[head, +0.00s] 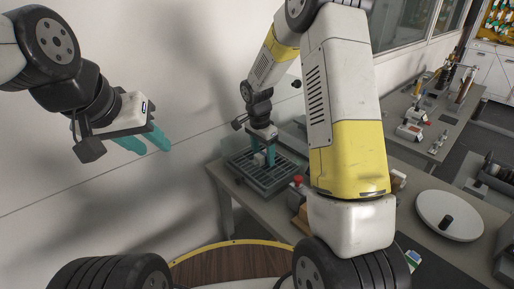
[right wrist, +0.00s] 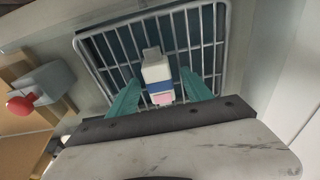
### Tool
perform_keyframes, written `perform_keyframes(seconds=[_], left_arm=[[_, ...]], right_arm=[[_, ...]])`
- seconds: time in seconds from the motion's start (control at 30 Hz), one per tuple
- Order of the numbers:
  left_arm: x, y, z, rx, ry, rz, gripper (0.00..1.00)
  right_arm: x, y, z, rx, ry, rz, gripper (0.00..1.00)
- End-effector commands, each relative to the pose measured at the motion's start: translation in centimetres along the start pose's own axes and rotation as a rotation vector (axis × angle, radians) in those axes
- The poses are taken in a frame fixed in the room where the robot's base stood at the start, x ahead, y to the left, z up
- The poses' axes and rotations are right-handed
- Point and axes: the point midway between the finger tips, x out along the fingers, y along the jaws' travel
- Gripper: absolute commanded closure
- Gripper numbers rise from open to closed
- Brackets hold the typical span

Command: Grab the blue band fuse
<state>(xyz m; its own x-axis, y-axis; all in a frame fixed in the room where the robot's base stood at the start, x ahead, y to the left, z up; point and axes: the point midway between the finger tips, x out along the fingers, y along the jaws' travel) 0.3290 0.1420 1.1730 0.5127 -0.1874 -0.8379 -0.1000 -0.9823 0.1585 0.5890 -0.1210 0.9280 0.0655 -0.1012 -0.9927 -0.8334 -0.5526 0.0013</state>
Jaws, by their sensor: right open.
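The blue band fuse (right wrist: 157,79) is a small white block with a blue band and a pinkish end. It is at the wire rack (right wrist: 180,15). In the head view a pale block (head: 259,158), likely this fuse, shows at the rack (head: 240,176). My right gripper (right wrist: 161,76) is open, with one teal finger on each side of the fuse and gaps visible. In the head view my right gripper (head: 261,152) is low over the rack. My left gripper (head: 152,149) is open and empty in front of the white wall, far left of the rack.
A red knob (right wrist: 20,106) on a grey box stands beside the rack; it also shows in the head view (head: 297,181). A round white plate (head: 450,216) lies on the table further right. The white wall is close behind the rack.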

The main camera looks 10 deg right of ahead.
Motion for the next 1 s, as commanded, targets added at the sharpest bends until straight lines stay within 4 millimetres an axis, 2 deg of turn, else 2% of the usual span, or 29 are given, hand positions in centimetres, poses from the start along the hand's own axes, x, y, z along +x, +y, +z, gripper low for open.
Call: perform_keyframes(seconds=[0.2,0.5,0.83,1.0], left_arm=[[0.0,0.0,0.0,0.000,0.000,0.000,0.64],[0.0,0.0,0.0,0.000,0.000,0.000,0.64],[0.0,0.0,0.0,0.000,0.000,0.000,0.64],[0.0,0.0,0.0,0.000,0.000,0.000,0.64]], right_arm=[[0.1,0.0,0.0,0.000,0.000,-0.001,0.42],[0.0,0.0,0.0,0.000,0.000,-0.001,1.00],[-0.2,-0.1,0.0,0.000,0.001,-0.003,1.00],[-2.5,-0.2,-0.3,0.002,0.003,-0.007,1.00]])
